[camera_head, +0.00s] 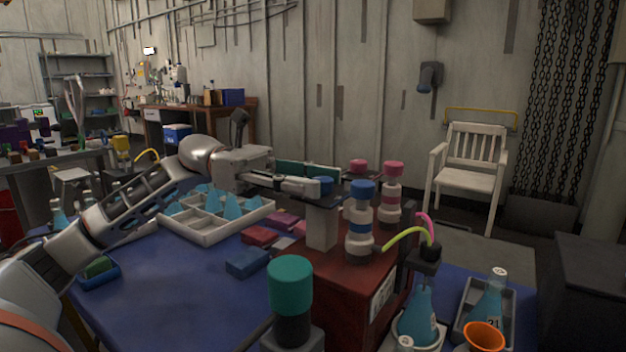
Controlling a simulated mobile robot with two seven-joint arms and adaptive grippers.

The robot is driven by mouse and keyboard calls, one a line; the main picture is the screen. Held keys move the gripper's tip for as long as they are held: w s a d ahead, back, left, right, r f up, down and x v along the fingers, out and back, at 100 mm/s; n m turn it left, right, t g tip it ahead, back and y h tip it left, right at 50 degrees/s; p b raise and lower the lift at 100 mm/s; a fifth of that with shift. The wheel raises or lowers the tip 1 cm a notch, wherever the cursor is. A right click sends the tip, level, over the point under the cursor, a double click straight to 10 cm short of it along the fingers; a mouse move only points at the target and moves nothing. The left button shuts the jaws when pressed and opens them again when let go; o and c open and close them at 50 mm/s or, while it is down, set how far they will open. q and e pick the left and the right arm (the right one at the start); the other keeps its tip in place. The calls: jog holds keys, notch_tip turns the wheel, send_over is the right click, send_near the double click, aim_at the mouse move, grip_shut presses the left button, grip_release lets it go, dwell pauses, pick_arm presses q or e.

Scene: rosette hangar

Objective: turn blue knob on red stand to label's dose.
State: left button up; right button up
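The red stand (342,289) is at the front centre, with a white label (382,294) on its right side; its print is too small to read. A blue knob (326,188) tops a pale post (321,228) on the stand. My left gripper (322,181) reaches in from the left at knob height. Its fingers are apart, one in front of the knob and one behind, and partly hide it. I cannot tell whether they touch it. A blue-capped white dispenser (360,232) stands just right of the post. My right gripper is not in view.
Pink-capped dispensers (392,195) stand behind. A teal-topped knob (290,286) is in front. A flask (417,312) with tubes and an orange funnel (484,337) are at right. A white tray of blue cones (222,222) and several small blocks (248,262) lie left.

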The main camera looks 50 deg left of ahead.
pick_arm(q)
jog(key=v, duration=1.2)
dwell(0.4)
